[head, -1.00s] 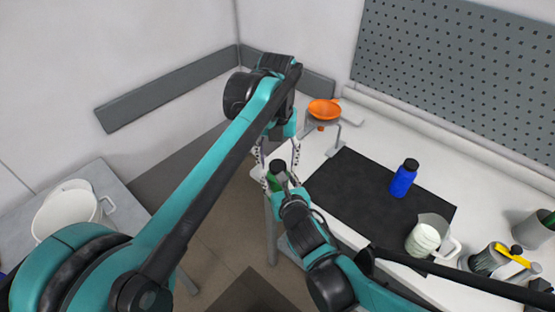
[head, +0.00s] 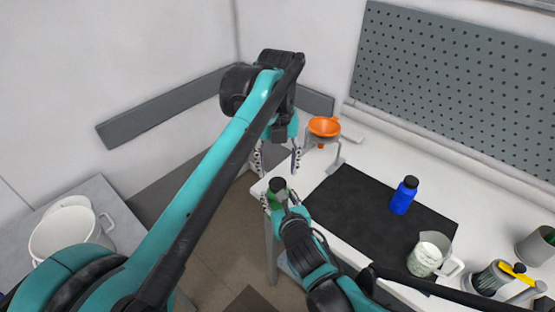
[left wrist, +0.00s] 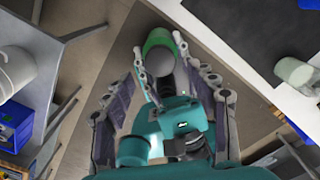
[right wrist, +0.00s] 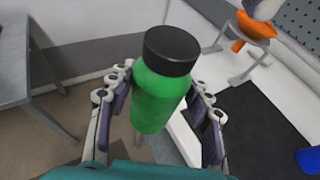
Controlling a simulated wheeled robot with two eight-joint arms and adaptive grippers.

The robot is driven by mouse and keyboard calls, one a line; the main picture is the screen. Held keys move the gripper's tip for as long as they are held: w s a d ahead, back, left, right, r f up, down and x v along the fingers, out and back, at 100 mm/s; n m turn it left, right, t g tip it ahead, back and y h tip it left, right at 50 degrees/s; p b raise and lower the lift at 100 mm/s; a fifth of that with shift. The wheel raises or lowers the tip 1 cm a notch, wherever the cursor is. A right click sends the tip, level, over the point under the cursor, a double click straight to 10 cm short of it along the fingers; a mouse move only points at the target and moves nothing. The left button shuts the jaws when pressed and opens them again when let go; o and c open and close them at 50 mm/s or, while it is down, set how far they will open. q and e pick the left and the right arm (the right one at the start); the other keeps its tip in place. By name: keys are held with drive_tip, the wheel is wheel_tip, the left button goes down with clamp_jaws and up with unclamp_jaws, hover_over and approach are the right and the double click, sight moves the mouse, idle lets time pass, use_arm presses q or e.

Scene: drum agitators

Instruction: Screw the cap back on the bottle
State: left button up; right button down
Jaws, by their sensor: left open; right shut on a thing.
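The green bottle (right wrist: 160,98) stands nearly upright in my right gripper (right wrist: 160,88), whose fingers are shut on its body. The black cap (right wrist: 171,50) sits on top of the bottle; how tightly cannot be seen. In the head view the cap (head: 277,184) and my right gripper (head: 281,204) are off the table's near left edge. My left gripper (head: 277,158) is open and empty just above the cap, with its fingers apart. In the left wrist view the cap (left wrist: 160,60) is seen from above, beyond my left gripper's spread fingers.
A blue bottle (head: 404,194) with a black cap stands on the black mat (head: 345,210). A beaker (head: 428,254) is at the mat's near right corner. An orange funnel (head: 324,126) rests in a stand behind. A white bucket (head: 66,232) is on the left table.

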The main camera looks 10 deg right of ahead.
use_arm(q)
drive_tip(key=n, duration=0.7)
drive_tip(key=shift+r, duration=0.25)
drive_tip(key=n, duration=0.4)
drive_tip(key=shift+r+n, duration=0.15)
drive_tip(key=shift+n, duration=0.15)
drive_tip(key=n, duration=0.7)
drive_tip(key=shift+r, duration=0.25)
drive_tip(key=n, duration=0.5)
drive_tip(key=shift+r, duration=0.2)
drive_tip(key=n, duration=0.4)
drive_tip(key=shift+r+n, duration=0.15)
drive_tip(key=shift+n, duration=0.25)
drive_tip(key=n, duration=0.4)
drive_tip(key=shift+w+r+n, duration=0.1)
drive_tip(key=shift+r+n, duration=0.05)
drive_tip(key=shift+n, duration=0.15)
drive_tip(key=n, duration=0.6)
drive_tip(key=shift+r+n, duration=0.2)
drive_tip(key=shift+n, duration=0.2)
drive_tip(key=n, duration=0.5)
drive_tip(key=shift+r, duration=0.2)
drive_tip(key=shift+f, duration=0.1)
